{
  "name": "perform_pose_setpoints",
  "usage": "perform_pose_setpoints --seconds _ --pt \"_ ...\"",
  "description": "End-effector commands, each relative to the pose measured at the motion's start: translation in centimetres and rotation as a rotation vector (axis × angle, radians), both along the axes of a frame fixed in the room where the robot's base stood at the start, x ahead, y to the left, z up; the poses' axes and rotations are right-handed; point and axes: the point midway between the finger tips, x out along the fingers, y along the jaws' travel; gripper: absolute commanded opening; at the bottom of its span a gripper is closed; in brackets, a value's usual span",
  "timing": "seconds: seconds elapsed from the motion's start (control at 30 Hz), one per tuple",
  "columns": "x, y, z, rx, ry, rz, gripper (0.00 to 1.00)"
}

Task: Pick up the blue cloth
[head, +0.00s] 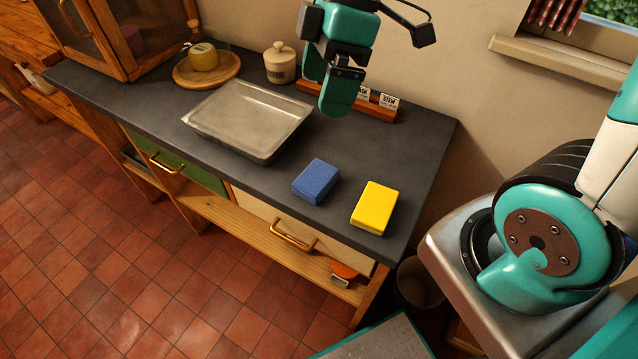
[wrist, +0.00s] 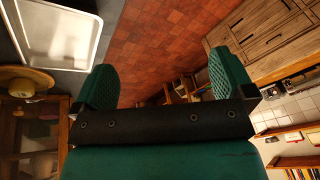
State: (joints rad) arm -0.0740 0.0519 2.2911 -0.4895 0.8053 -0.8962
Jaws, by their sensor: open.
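A blue block-shaped cloth (head: 316,181) lies on the dark worktop (head: 410,165) near its front edge, in the head view. A yellow block of similar size (head: 374,207) lies just to its right, with a gap between them. My gripper (head: 338,105) hangs over the back of the worktop, above and behind the blue cloth and well apart from it. In the wrist view my gripper (wrist: 160,88) is open, with nothing between its two green fingers. The blue cloth does not show in the wrist view.
A metal tray (head: 250,118) lies left of the blue cloth; it also shows in the wrist view (wrist: 55,50). Behind are a lidded jar (head: 279,63), a round board (head: 185,74) with a yellow item, and a wooden rack (head: 381,112) with labels. A glazed cabinet (head: 130,45) stands left.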

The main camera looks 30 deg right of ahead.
Motion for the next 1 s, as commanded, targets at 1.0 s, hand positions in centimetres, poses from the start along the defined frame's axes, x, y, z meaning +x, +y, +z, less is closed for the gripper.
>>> perform_pose_setpoints --seconds 1.0 --pt "7.2 -4.2 -19.3 0.123 -0.145 0.726 1.00"
